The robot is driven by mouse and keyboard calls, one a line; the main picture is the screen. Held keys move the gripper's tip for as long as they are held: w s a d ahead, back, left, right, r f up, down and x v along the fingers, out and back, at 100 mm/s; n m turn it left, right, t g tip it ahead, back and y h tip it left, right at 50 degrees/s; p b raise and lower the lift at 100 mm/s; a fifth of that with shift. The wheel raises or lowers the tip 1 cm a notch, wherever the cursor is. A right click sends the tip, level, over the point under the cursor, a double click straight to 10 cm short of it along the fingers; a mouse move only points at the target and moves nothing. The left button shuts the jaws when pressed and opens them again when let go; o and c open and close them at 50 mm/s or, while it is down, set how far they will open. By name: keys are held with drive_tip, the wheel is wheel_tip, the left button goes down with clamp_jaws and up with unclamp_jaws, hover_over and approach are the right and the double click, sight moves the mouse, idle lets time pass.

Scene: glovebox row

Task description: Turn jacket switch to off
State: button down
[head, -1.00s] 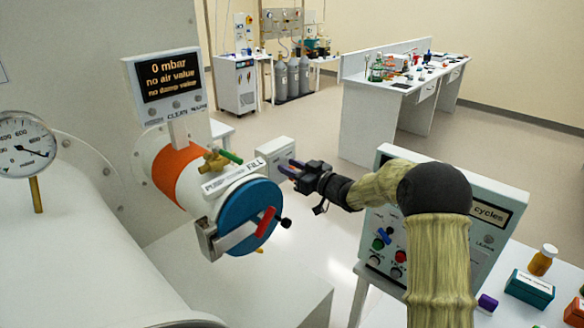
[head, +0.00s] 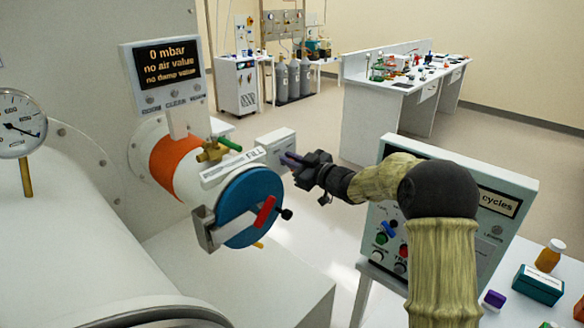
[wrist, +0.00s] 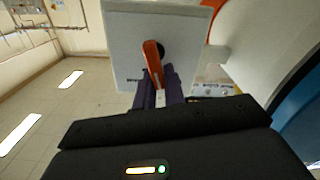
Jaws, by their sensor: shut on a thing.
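The jacket switch is a white box (head: 272,145) beside the insulated port in the head view, its face turned to my gripper. The lever runs from the hub down to my fingertips, tilted slightly. My gripper (head: 288,160) is at the box's right side. In the wrist view its purple fingers (wrist: 160,88) are shut on the lever's lower end. The lever is hidden in the head view, and the lettering on the box is too small to read.
A blue port door (head: 245,205) with a red handle (head: 264,213) stands close at the left. A brass valve with a green handle (head: 229,144) is above it. A control panel (head: 480,235) stands behind my arm at the right. Open floor lies beyond.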

drive_tip(key=shift+s+a+f+n+b, duration=0.1)
drive_tip(key=shift+n+b, duration=0.6)
drive_tip(key=shift+s+a+f+n+b, duration=0.1)
drive_tip(key=shift+n+b, duration=0.6)
drive_tip(key=c, duration=1.5)
unclamp_jaws()
drive_tip(key=shift+r, duration=0.1)
drive_tip(key=shift+d, duration=0.1)
drive_tip(key=b+v, duration=0.2)
drive_tip(key=v, duration=1.5)
drive_tip(key=shift+s+d+b, duration=0.15)
drive_tip(key=shift+b, duration=0.15)
